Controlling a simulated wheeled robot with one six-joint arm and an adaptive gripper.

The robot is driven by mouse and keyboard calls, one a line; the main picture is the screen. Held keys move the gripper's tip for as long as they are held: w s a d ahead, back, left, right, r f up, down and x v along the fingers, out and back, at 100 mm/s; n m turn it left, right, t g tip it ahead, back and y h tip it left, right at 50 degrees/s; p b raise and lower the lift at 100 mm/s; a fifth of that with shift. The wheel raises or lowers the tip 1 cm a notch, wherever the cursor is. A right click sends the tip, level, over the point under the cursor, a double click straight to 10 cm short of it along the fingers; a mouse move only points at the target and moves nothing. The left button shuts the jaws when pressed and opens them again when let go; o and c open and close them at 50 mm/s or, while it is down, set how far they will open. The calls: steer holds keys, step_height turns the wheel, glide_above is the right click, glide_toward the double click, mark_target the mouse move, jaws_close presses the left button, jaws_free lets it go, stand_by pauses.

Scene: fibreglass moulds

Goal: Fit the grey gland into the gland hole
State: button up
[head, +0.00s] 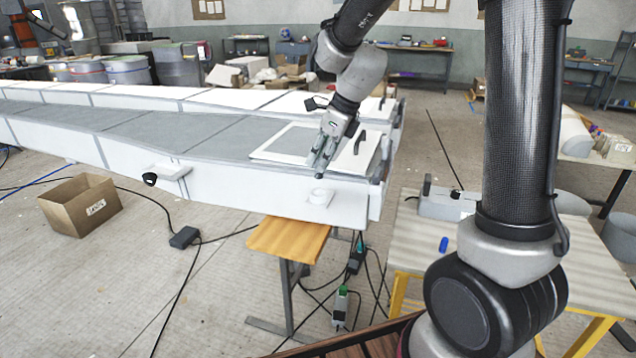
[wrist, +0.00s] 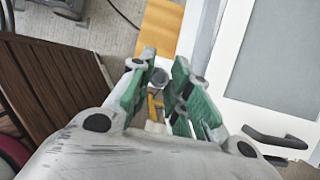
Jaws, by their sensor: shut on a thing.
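My gripper (head: 320,163) points down at the near edge of the long mould (head: 230,185), above and close to a white round fitting (head: 319,197) on the mould's side wall. In the wrist view my gripper (wrist: 160,82) has its green-padded fingers closed around a small grey round piece, the grey gland (wrist: 158,77). The gland is too small to make out in the head view. I cannot tell a gland hole for certain; the white fitting is the only round feature near the fingers. The gland looks apart from the fitting.
A white-framed panel (head: 270,152) with black handles lies on the mould's end. A wooden-topped stool (head: 290,238) stands below, with cables on the floor. A work table (head: 460,240) with a grey device (head: 445,203) and a blue piece (head: 443,244) is at right. A cardboard box (head: 82,212) sits left.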

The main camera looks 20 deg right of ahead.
mark_target(320, 178)
steer(key=shift+f, duration=3)
steer(key=o, duration=0.8)
steer(key=shift+f, duration=0.1)
steer(key=shift+c, duration=0.2)
steer(key=v, duration=1.1)
steer(key=s+d+r+n+h, duration=0.1)
steer(key=s+d+n, duration=0.2)
steer(key=s+n, duration=0.5)
steer(key=s+d+r+n+t+h, duration=0.1)
steer(key=s+d+n, duration=0.3)
steer(key=s+n, duration=0.4)
steer(key=s+d+r+n+h, duration=0.1)
steer(key=s+d+r+n, duration=0.2)
steer(key=s+n, duration=0.5)
steer(key=shift+d+n+t+h, duration=0.3)
steer(key=shift+d+n, duration=0.25)
steer(key=shift+n, duration=0.05)
